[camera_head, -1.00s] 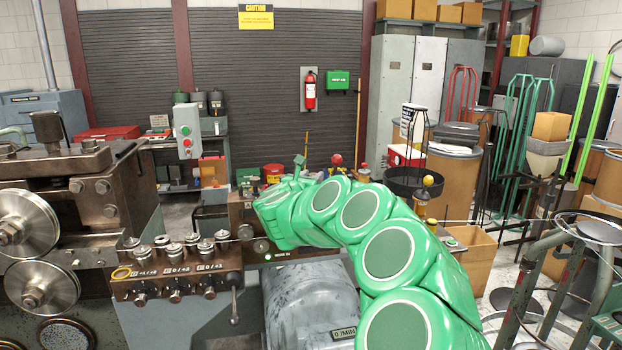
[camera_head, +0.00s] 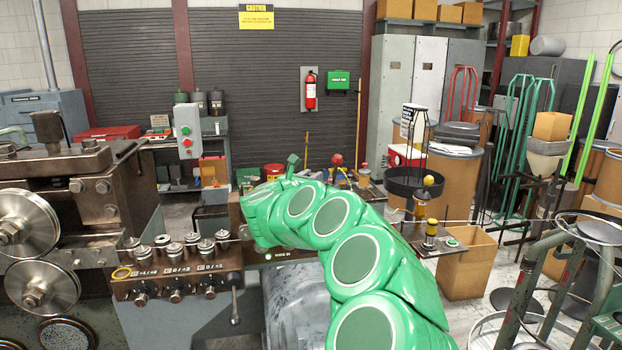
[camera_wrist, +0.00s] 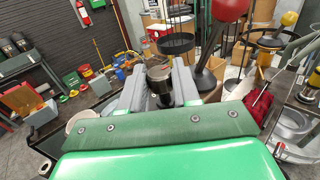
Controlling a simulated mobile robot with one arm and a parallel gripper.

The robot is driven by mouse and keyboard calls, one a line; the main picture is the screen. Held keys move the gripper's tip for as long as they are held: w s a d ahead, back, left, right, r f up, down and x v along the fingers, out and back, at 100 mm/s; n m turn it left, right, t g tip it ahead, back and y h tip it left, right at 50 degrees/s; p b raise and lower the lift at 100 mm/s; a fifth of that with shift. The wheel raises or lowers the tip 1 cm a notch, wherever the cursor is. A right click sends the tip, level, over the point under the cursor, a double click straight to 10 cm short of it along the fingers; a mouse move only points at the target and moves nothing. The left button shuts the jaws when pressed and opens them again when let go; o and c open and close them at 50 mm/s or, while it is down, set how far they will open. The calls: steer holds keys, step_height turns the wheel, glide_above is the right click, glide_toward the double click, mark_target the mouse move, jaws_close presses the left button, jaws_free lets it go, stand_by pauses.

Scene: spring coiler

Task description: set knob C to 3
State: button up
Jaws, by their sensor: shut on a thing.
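In the wrist view my gripper (camera_wrist: 159,88) has its two grey fingers on either side of a dark round knob (camera_wrist: 160,74) with a flat metallic top, and is shut on it. I cannot read a letter or scale on this knob, so I cannot tell whether it is knob C. In the head view my green arm hides the gripper and the held knob. A brown panel (camera_head: 190,281) at the lower left carries several small knobs and marked labels, too small to read surely.
A red ball-topped lever (camera_wrist: 229,12) stands close right of the gripper in the wrist view. A red cloth-like thing (camera_wrist: 262,107) lies to the right. In the head view, a yellow-topped post (camera_head: 429,210) and a cardboard box (camera_head: 467,264) stand right of my arm.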

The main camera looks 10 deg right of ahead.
steer(key=o, duration=1.1)
steer(key=shift+c, duration=0.2)
steer(key=shift+s+a, duration=0.1)
steer(key=shift+a, duration=0.05)
steer(key=v, duration=0.7)
steer(key=shift+s+a, duration=0.15)
steer(key=shift+s, duration=0.1)
